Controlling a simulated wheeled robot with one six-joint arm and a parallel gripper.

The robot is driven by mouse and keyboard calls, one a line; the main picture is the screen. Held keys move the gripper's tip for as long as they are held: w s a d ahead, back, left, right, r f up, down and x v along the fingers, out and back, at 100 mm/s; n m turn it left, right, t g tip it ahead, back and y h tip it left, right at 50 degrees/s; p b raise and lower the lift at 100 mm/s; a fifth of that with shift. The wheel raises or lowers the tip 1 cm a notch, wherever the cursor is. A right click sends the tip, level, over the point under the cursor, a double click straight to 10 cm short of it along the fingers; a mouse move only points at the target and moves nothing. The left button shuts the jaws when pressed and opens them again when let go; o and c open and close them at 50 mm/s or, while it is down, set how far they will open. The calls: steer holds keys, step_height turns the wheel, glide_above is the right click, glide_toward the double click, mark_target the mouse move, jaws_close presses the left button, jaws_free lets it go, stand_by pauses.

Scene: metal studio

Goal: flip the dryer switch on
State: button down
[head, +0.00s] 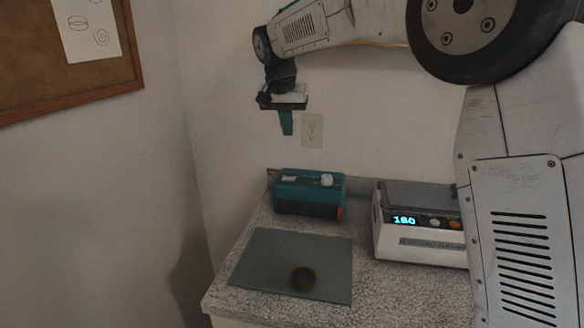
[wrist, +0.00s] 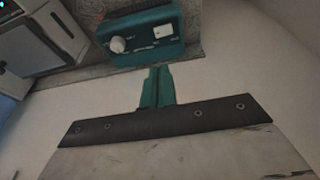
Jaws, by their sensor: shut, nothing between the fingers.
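A teal box-shaped device (head: 305,200) sits at the back of the counter. Its top has a round white knob (head: 327,180) and a pale rectangular patch (head: 290,178), which may be a switch or a label. The device also shows at the top of the wrist view (wrist: 140,48), with the knob (wrist: 118,44) and the white patch (wrist: 163,31). I cannot tell the switch's position, nor for certain whether this is the dryer. My gripper (head: 287,132) has teal fingers, shut and empty, pointing down in the air above the device, apart from it. The fingers (wrist: 157,74) show in the wrist view.
A white unit (head: 385,240) with a lit display reading 180 stands right of the teal device. A wall outlet (head: 312,130) is behind my gripper. The counter's left edge is close to the mat.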

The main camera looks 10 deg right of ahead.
mark_target(294, 178)
steer(key=x, duration=0.9)
steer(key=s+x, duration=0.1)
steer(key=x, duration=0.4)
steer(key=shift+s+a+f, duration=0.1)
steer(key=shift+s+a, duration=0.05)
